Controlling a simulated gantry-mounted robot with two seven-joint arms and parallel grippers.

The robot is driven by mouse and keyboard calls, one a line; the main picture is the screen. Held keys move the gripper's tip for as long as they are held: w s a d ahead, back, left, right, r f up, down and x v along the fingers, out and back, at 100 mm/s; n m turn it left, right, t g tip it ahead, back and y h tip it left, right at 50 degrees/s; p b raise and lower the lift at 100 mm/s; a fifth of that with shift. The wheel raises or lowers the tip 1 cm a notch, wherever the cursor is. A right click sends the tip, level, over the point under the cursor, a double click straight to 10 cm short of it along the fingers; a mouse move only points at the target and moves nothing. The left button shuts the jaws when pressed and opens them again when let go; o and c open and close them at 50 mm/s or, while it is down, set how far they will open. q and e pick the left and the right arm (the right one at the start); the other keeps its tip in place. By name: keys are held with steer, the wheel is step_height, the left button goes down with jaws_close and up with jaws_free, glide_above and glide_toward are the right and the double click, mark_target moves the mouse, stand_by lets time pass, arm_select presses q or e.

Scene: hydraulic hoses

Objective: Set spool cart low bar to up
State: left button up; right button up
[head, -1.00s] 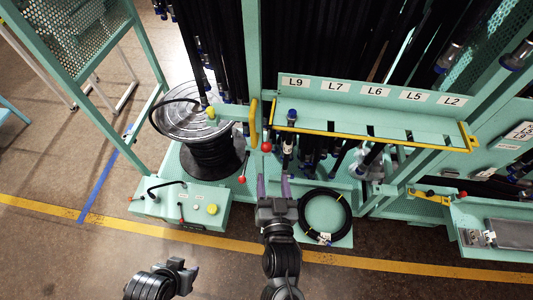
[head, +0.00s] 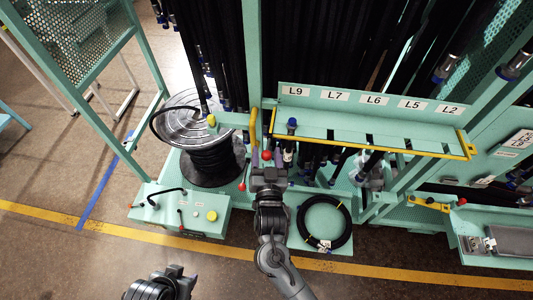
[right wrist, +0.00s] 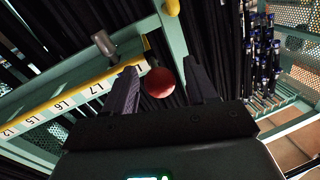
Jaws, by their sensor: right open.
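The spool cart holds a black hose reel (head: 210,160) on a green base. A yellow bar (head: 254,128) stands upright at the cart's right side. A red ball knob (head: 266,155) is just right of its lower end. A second red knob (head: 242,187) is lower and to the left. My right gripper (head: 267,158) is open around the first knob. In the right wrist view, a red ball (right wrist: 160,83) shows between the open fingers (right wrist: 162,88), with gaps on both sides. My left gripper (head: 188,272) is low in the head view; its finger opening is unclear.
A green shelf with labels L9 to L2 (head: 370,135) and a yellow edge lies right of my right gripper. A coiled black hose (head: 325,222) lies below it. A control box (head: 185,210) stands at the lower left. Open floor lies in front.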

steer(key=shift+w, duration=0.1)
jaws_close()
stand_by(0.3)
steer(key=shift+r, duration=0.1)
